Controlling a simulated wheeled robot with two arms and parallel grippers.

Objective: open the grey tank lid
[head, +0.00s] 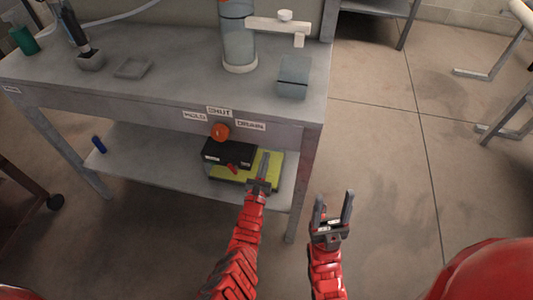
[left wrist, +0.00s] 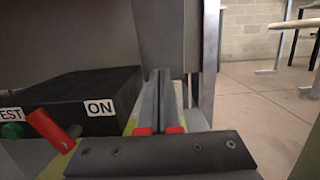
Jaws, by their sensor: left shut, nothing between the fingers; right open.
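A small grey box-shaped tank (head: 292,88) stands near the right end of the bench top. Its darker flat top (head: 295,66) looks like the grey lid and appears closed. My left gripper (head: 264,158) is shut and empty, low at the lower shelf, beside the black switch box (head: 228,151). Its closed fingers also show in the left wrist view (left wrist: 161,92), pointing towards the bench frame, to the right of the black box (left wrist: 75,98). My right gripper (head: 333,207) is open and empty, in front of the bench to the right. The tank is outside the left wrist view.
A clear cylinder (head: 238,40) stands left of the tank. A red lever (left wrist: 52,131) sits on the black box.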

